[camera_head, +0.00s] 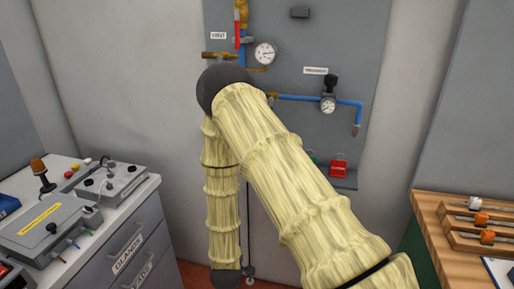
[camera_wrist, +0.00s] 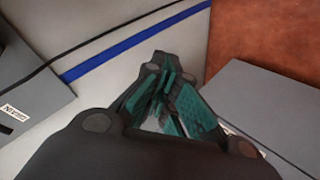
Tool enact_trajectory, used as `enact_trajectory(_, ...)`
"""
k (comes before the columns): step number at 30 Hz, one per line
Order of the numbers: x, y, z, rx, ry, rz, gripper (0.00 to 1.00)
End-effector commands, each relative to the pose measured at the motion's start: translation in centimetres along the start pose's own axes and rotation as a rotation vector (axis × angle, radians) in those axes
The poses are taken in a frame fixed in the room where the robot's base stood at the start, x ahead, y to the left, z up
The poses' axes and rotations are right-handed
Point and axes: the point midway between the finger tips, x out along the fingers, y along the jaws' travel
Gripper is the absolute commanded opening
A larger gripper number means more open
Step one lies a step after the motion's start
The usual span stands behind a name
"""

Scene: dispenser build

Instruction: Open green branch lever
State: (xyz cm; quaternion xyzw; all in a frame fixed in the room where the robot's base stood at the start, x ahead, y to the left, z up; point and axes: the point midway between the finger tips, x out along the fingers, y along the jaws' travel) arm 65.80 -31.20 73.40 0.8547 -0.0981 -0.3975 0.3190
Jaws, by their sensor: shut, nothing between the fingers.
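A small green piece (camera_head: 313,157) shows just past my arm on the lower part of the grey wall panel (camera_head: 320,65), mostly hidden. I cannot tell if it is a lever. No green branch lever can be made out clearly. My gripper (camera_wrist: 163,90) shows in the wrist view with teal-padded fingers, shut and empty. It points down past a white wall with a blue stripe toward the reddish-brown floor, apart from any lever. In the head view my arm covers the lower left of the panel, and the gripper cannot be made out.
The panel carries a vertical red lever (camera_head: 237,30), a round gauge (camera_head: 264,53), a blue pipe (camera_head: 345,101) with a second gauge (camera_head: 328,103), and a red item (camera_head: 338,168). A drawer cabinet (camera_head: 140,240) stands left, a wooden bench (camera_head: 450,262) right.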

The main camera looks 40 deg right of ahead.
Motion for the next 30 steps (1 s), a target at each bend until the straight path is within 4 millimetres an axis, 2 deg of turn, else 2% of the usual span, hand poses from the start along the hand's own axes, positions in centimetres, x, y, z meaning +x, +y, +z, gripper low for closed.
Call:
enact_trajectory(1,0.1,2.2,-2.3,-0.017,0.019,0.055,0.0)
enact_trajectory(6,0.1,9.2,-8.3,-0.102,0.035,0.25,0.0)
enact_trajectory(11,-1.1,15.9,-13.2,-0.175,0.0,0.426,0.0)
enact_trajectory(15,-3.0,21.7,-16.8,-0.231,-0.069,0.567,0.0)
enact_trajectory(21,-6.6,29.4,-21.1,-0.295,-0.219,0.726,0.0)
enact_trajectory(24,-8.4,32.5,-22.5,-0.32,-0.303,0.777,0.0)
enact_trajectory(30,-11.1,36.2,-24.1,-0.35,-0.428,0.823,0.0)
